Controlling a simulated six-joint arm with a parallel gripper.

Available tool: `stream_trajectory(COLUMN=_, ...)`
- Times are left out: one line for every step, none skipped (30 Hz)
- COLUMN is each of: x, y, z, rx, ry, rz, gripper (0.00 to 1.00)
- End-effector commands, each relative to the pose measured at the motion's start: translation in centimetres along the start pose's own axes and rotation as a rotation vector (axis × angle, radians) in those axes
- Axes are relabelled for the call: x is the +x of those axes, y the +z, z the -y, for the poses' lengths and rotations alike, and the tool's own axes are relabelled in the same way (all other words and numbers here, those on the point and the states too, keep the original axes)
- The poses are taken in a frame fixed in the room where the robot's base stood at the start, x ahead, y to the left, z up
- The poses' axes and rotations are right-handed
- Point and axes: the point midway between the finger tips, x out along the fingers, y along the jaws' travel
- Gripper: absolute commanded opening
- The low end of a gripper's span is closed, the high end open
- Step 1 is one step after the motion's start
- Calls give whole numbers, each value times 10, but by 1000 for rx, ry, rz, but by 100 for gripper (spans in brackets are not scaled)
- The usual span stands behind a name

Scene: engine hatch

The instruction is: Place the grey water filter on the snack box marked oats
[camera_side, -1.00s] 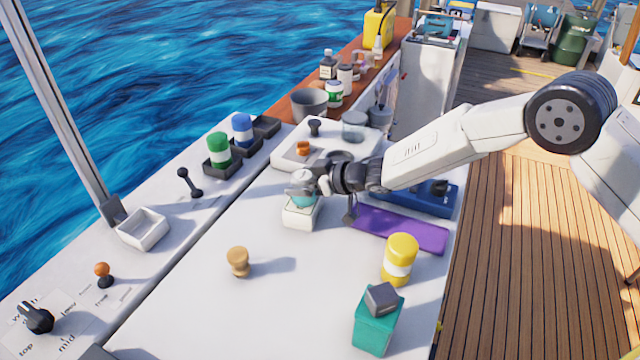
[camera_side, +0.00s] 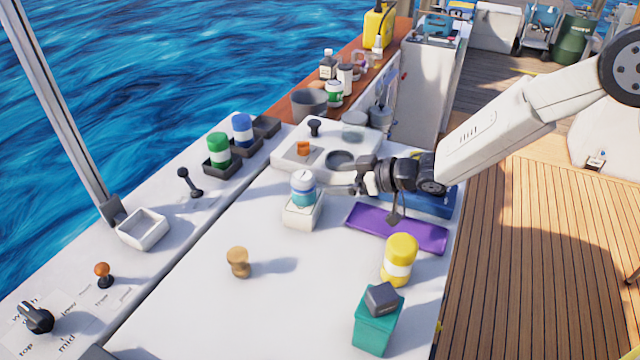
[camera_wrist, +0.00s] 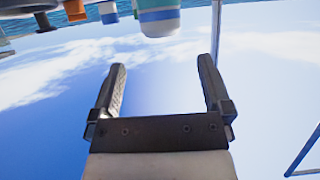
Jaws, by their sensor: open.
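A canister (camera_side: 303,188) with a pale top, blue band and teal lower part stands upright on a small white box (camera_side: 301,213) in the side view. It also shows at the top of the wrist view (camera_wrist: 158,16). My gripper (camera_side: 332,190) is just right of it, with nothing between the jaws. In the wrist view the two fingers (camera_wrist: 161,64) are spread, with the canister beyond their tips. A dark grey block (camera_side: 382,297) sits on a teal box (camera_side: 377,325) at the front right. I cannot read an oats mark on either box.
A wooden knob (camera_side: 238,262) stands front left. Green (camera_side: 218,148) and blue (camera_side: 242,128) canisters stand in dark holders behind. The white counter's front middle is clear.

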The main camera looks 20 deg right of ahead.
Motion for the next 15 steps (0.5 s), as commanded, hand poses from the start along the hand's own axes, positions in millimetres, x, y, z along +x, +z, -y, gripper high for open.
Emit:
stream_trajectory(x=-6, y=-1, z=0, rx=0, ry=1, rz=-1, gripper=100)
stream_trajectory(x=-8, y=-1, z=0, rx=0, ry=1, rz=0, gripper=100)
stream_trajectory(x=-11, y=0, z=0, rx=0, ry=0, rz=0, gripper=100)
stream_trajectory(x=-13, y=0, z=0, rx=0, ry=0, rz=0, gripper=100)
stream_trajectory(x=-15, y=0, z=0, rx=0, ry=0, rz=1, gripper=100)
stream_trajectory(x=-17, y=0, z=0, rx=0, ry=0, rz=0, gripper=100)
stream_trajectory(x=-18, y=0, z=0, rx=0, ry=0, rz=0, gripper=100)
stream_trajectory(x=-19, y=0, z=0, rx=0, ry=0, rz=0, gripper=100)
stream_trajectory(x=-20, y=0, z=0, rx=0, ry=0, rz=0, gripper=100)
stream_trajectory(x=-21, y=0, z=0, rx=0, ry=0, rz=0, gripper=100)
stream_trajectory(x=-21, y=0, z=0, rx=0, ry=0, rz=0, gripper=100)
stream_trajectory(x=-21, y=0, z=0, rx=0, ry=-1, rz=1, gripper=100)
stream_trajectory(x=-21, y=0, z=0, rx=0, ry=-1, rz=0, gripper=100)
stream_trajectory(x=-21, y=0, z=0, rx=0, ry=-1, rz=0, gripper=100)
stream_trajectory(x=-21, y=0, z=0, rx=0, ry=-1, rz=0, gripper=100)
